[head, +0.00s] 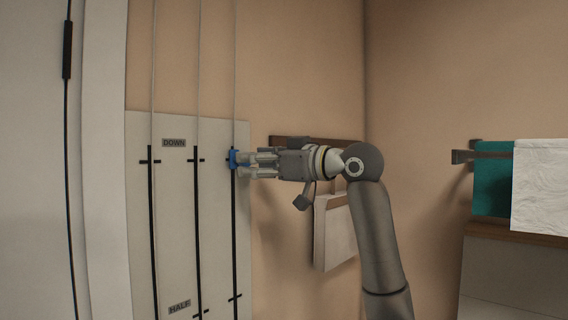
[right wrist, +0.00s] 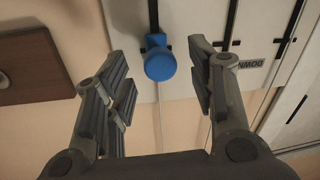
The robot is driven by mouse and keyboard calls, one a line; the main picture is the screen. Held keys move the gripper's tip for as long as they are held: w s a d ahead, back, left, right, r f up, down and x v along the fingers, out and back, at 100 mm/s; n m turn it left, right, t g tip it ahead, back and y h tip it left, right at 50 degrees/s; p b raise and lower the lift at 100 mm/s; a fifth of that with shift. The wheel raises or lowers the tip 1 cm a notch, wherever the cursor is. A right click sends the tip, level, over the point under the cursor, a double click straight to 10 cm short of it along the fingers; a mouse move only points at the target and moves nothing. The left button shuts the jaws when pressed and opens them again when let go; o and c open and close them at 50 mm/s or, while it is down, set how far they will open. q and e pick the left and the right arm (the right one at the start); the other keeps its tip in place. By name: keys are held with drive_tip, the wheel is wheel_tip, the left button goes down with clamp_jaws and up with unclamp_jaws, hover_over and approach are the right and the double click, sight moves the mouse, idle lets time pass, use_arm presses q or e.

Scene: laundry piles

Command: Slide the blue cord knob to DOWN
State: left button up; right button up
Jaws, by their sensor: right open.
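The blue cord knob (head: 234,158) sits near the top of the right-hand black slot on a pale wall panel (head: 174,220). It is about level with the upper cross marks and the DOWN label (head: 174,143). In the right wrist view the knob (right wrist: 160,66) shows as a round blue head in front of the slot. My right gripper (head: 249,164) is open, and its tips are at the knob from the right. In the right wrist view its fingers (right wrist: 164,84) stand apart, one to each side of the knob, with gaps visible. My left gripper is not in view.
The HALF label (head: 180,307) is low on the panel, with two other slots and cords to the left. Teal (head: 492,180) and white towels (head: 540,185) hang at the right.

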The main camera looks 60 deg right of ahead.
drive_tip(key=s+a, duration=0.1)
drive_tip(key=s, duration=0.7)
drive_tip(key=shift+f, duration=0.1)
idle(0.4)
